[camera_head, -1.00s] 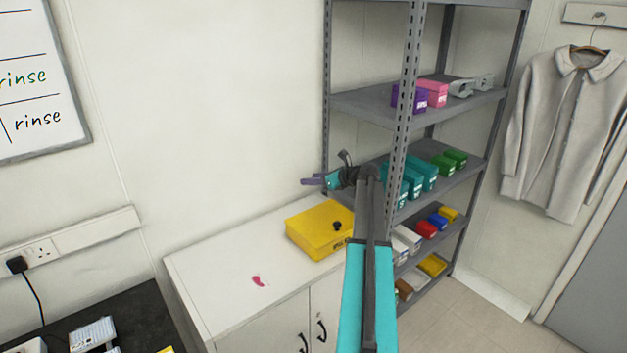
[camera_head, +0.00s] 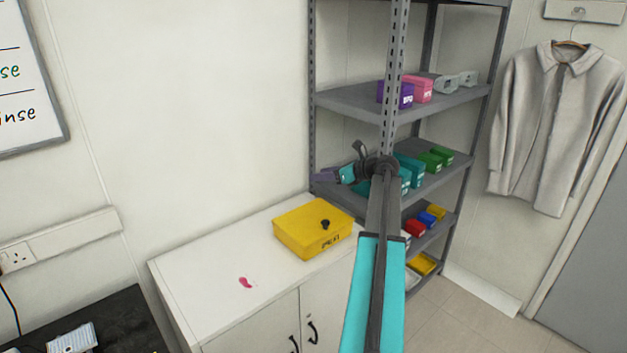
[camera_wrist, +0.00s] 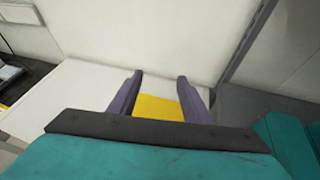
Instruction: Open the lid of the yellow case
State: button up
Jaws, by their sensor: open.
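The yellow case (camera_head: 310,223) lies on the white cabinet top, near its back right part. Its lid looks shut, with a small black knob (camera_head: 325,224) on top and dark lettering on the front side. My gripper (camera_head: 322,175) is above and behind the case in the head view, apart from it and empty. In the wrist view my gripper (camera_wrist: 159,85) shows two purple fingers spread apart. Part of the case (camera_wrist: 160,107) shows between and below them. The knob is hidden in the wrist view.
The white cabinet (camera_head: 200,262) has free room left of the case, apart from a small pink object (camera_head: 245,283). A grey metal shelf (camera_head: 350,101) with several coloured boxes stands close on the right. A dark table (camera_head: 100,318) is at lower left.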

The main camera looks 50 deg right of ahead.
jog(key=shift+b+v, duration=0.3)
jog(key=shift+v, duration=1.25)
